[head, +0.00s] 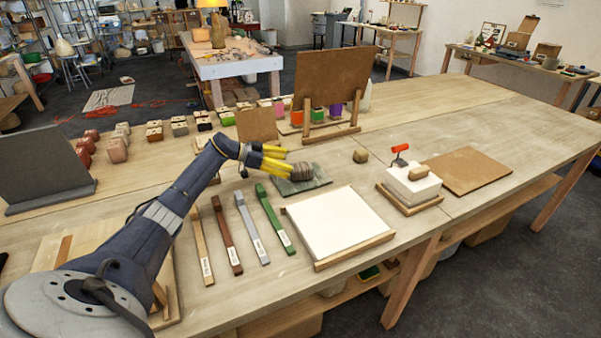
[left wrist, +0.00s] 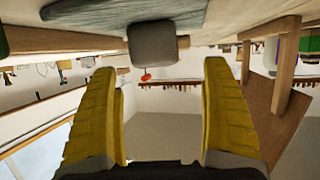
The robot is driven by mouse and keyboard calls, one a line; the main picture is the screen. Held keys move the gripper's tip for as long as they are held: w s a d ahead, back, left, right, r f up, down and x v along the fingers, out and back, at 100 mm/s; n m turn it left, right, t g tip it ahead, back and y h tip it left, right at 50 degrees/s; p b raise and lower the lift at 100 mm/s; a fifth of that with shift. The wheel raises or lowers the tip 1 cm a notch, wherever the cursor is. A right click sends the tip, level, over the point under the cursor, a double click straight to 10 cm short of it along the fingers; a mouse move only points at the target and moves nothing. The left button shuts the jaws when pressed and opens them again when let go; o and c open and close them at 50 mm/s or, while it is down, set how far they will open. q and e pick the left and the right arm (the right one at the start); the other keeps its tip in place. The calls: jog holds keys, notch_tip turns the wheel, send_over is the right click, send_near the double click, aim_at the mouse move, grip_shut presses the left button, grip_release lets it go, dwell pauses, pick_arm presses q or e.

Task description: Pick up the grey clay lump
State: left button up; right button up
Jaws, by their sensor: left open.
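The grey clay lump (head: 303,172) sits on a dark slate-like board (head: 318,181) near the middle of the table. In the left wrist view, which is upside down, the lump (left wrist: 152,44) shows beyond the fingertips and roughly between them, with the board (left wrist: 120,13) beside it. My left gripper (head: 287,160) has yellow fingers and reaches in from the left, just beside the lump. In the left wrist view the fingers (left wrist: 160,70) are spread wide with nothing between them. My right gripper is in neither view.
A white slab (head: 338,222) lies in front of the lump, and several coloured sticks (head: 252,225) lie to its left. A brown lump (head: 360,156) sits to the right. A brown panel on a wooden stand (head: 331,80) rises behind. A white block (head: 412,184) stands further right.

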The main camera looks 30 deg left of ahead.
aim_at(297, 166)
pick_arm(q)
jog(key=shift+s+d+x, duration=0.1)
jog(key=shift+x, duration=0.95)
jog(key=shift+s+d+x, duration=0.15)
jog(key=shift+x, duration=1.7)
jog(key=c, duration=1.7)
